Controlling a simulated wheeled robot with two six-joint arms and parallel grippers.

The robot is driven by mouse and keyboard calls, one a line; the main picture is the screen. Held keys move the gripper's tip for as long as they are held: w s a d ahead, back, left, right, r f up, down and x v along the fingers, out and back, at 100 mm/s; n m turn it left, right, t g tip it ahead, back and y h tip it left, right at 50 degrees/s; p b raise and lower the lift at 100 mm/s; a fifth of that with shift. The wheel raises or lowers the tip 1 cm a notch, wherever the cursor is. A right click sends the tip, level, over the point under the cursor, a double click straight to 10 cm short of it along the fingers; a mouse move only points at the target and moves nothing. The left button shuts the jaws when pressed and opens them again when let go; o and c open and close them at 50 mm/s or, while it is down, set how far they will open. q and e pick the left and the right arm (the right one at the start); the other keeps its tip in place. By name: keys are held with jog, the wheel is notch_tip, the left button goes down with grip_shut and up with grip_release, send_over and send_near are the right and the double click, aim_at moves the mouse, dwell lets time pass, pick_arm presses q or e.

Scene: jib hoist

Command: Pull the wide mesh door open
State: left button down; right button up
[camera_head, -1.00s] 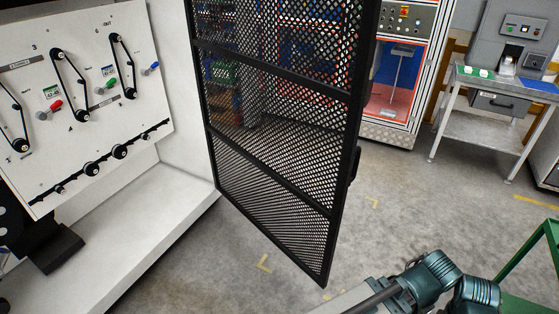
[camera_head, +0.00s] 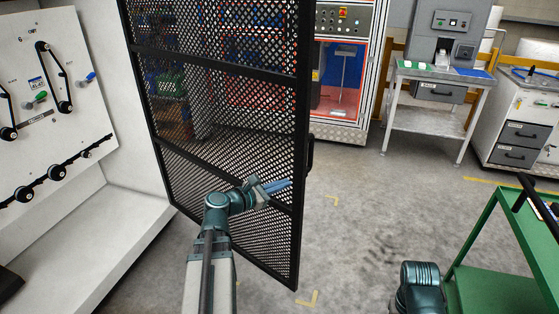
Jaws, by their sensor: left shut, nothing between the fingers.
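The wide mesh door (camera_head: 225,110) is a tall black frame with diamond mesh and cross bars. It stands swung out from the white cabinet (camera_head: 125,215) on the left, over the floor. A dark handle (camera_head: 310,152) shows at its right, free edge. My left gripper (camera_head: 285,184) is shut and empty. It appears in front of the door's lower cross bar, pointing right towards the free edge, below the handle. I cannot tell whether it touches the mesh. My right gripper is out of view; only a teal joint of my right arm (camera_head: 420,285) shows at the bottom.
A green cart (camera_head: 490,285) stands at the lower right. A grey bench (camera_head: 435,115) and a drawer cabinet (camera_head: 520,135) stand at the back right. Grey floor (camera_head: 370,220) is clear between the door and the cart.

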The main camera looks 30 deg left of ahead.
aim_at(283, 150)
pick_arm(q)
jog(key=s+a+r+n+t+y, duration=0.3)
jog(key=a+n, duration=0.3)
jog(key=a, duration=0.3)
jog(key=w, duration=0.4)
jog(key=w+d, duration=0.1)
jog(key=w, duration=0.9)
jog(key=shift+w+d+f+b, duration=0.15)
jog(key=shift+w+f+b, duration=0.05)
jog(key=shift+b, duration=0.1)
